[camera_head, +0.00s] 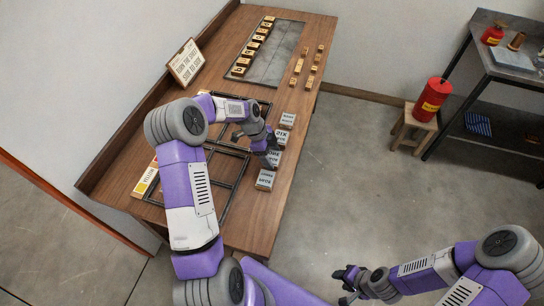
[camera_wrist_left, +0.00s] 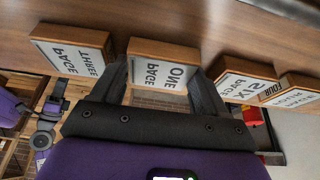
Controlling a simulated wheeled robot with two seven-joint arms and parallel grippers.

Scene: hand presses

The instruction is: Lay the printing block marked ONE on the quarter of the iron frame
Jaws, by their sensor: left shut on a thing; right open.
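The block marked ONE (camera_wrist_left: 163,67) is a wooden block with a white printed face, its lettering mirrored. It sits between the fingers of my left gripper (camera_wrist_left: 165,85), which is shut on it. In the head view the left gripper (camera_head: 270,151) is at the right side of the wooden table, over the row of blocks, and the ONE block (camera_head: 277,158) is partly hidden by it. Whether it is lifted is unclear. The black iron frame (camera_head: 237,184) lies left of the row, divided by bars and partly covered by my left arm. My right gripper (camera_head: 343,285) is open and empty, off the table.
The THREE block (camera_head: 265,180) and SIX block (camera_head: 282,136) flank the ONE block closely; another block (camera_head: 287,121) lies beyond. A sign (camera_head: 186,63) stands at the table's left edge. Small blocks and a grey slab (camera_head: 282,55) are at the far end. A red can (camera_head: 432,100) stands on a stool.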

